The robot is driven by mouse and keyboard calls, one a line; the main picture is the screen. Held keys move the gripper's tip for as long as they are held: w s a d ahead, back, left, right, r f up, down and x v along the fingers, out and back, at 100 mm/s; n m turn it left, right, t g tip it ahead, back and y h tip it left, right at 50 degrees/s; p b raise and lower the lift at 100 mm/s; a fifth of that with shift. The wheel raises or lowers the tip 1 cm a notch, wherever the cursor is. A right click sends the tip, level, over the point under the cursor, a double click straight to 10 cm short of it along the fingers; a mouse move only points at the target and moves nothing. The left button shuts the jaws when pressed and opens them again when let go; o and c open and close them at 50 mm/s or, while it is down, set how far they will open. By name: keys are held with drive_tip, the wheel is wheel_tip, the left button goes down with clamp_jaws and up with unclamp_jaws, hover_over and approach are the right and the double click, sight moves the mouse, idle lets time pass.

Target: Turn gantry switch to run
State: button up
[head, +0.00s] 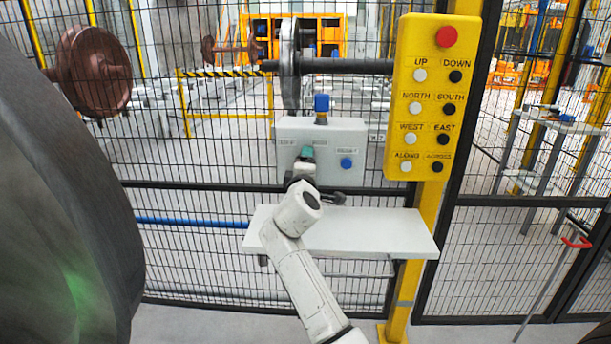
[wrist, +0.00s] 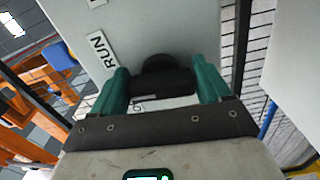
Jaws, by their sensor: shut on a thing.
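The gantry switch is a black knob with a bar handle (wrist: 163,80) on the face of a light grey box (head: 345,138). My gripper (wrist: 163,88) has its two green fingers on either end of the handle and is shut on it. A RUN label (wrist: 102,50) sits on the box up and left of the knob in the wrist view. A second label is mostly hidden behind the handle. In the head view my gripper (head: 306,154) reaches the left part of the box front and hides the knob.
A blue button (head: 346,163) is right of my gripper, and a blue part (head: 322,104) stands on top of the box. A white shelf (head: 385,236) juts out below. A yellow button panel (head: 431,120) hangs to the right. Mesh fence (head: 225,215) stands behind.

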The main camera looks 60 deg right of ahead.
drive_tip(key=m+b, duration=0.3)
drive_tip(key=m, duration=0.2)
drive_tip(key=shift+f+b, duration=0.35)
drive_tip(key=shift+f, duration=0.05)
drive_tip(key=shift+m+b, duration=0.75)
drive_tip(key=shift+m, duration=0.55)
drive_tip(key=shift+w, duration=0.1)
drive_tip(key=o, duration=1)
drive_tip(key=shift+r, duration=0.1)
drive_tip(key=shift+c, duration=0.2)
drive_tip(key=shift+a, duration=0.15)
drive_tip(key=v, duration=1)
drive_tip(key=shift+a, duration=0.3)
